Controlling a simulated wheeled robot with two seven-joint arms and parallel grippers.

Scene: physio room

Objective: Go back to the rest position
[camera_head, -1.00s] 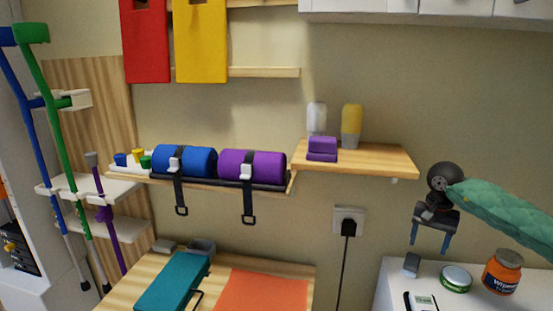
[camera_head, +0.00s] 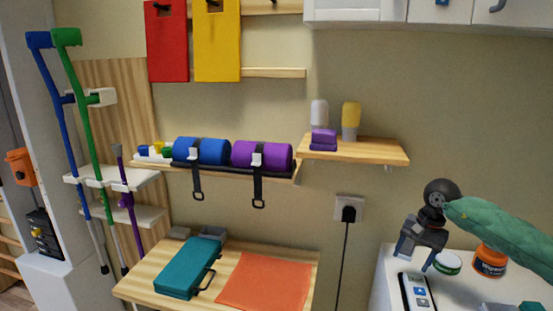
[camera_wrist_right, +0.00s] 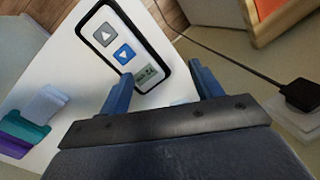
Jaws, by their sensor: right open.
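My right gripper (camera_head: 416,258) is at the right of the head view, on the arm with the green padded sleeve. It is open and empty, above the left part of the white counter (camera_head: 385,270). In the right wrist view its two blue fingers (camera_wrist_right: 162,92) stand apart, with a black and white handset (camera_wrist_right: 122,45) lying beyond them on the counter. The handset also shows below the gripper in the head view (camera_head: 417,294). My left gripper is not in view.
A green-lidded tin (camera_head: 447,263) and an orange tub (camera_head: 490,262) stand right of the gripper. A socket with a black plug (camera_head: 349,212) is on the wall to its left. A wooden table (camera_head: 150,273) holds a teal case (camera_head: 188,268) and an orange mat (camera_head: 265,281).

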